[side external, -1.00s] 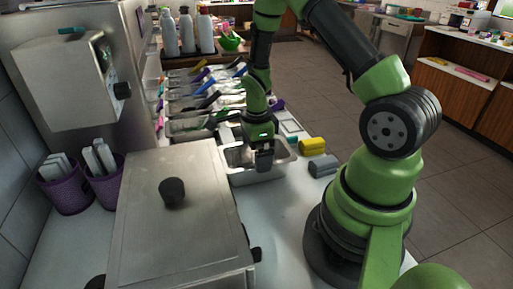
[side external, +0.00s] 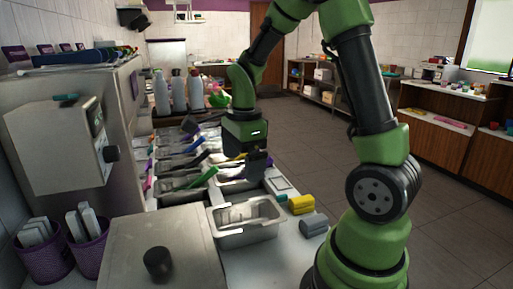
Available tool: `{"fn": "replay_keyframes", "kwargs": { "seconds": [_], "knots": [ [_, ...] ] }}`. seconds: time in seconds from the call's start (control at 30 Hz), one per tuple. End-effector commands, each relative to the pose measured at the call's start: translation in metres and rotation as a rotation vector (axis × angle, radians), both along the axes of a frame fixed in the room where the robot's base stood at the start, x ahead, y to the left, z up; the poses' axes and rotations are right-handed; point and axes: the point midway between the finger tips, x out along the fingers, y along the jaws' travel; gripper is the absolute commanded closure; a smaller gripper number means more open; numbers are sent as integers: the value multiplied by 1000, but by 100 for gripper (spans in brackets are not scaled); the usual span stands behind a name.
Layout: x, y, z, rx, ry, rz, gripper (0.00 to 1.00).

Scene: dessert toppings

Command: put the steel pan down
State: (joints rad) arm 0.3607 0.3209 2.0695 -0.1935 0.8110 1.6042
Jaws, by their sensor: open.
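The steel pan (side external: 246,238) is an empty rectangular metal tray with a flared rim. It sits level on the white counter, between the lidded steel box and the yellow block. My gripper (side external: 257,163) is open and hangs above and behind the pan, apart from it, over the near end of the row of topping pans. Nothing shows between its dark fingers.
Topping pans with coloured handles (side external: 190,165) run behind the steel pan. A lidded steel box (side external: 185,240) stands at front left. A yellow block (side external: 301,204) and a grey block (side external: 314,224) lie to the right. Bottles (side external: 180,90) stand at the back.

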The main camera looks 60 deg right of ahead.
Motion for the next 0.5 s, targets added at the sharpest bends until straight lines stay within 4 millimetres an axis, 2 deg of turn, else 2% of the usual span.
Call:
{"fn": "replay_keyframes", "kwargs": {
  "seconds": [0.1,0.23,0.4,0.5],
  "knots": [
    [-9,26,38,-37,-108,300,0],
    [-31,59,77,-115,-243,721,0],
    [-68,94,108,-266,-405,1240,0],
    [-88,108,116,-359,-477,1474,0]
  ]
}}
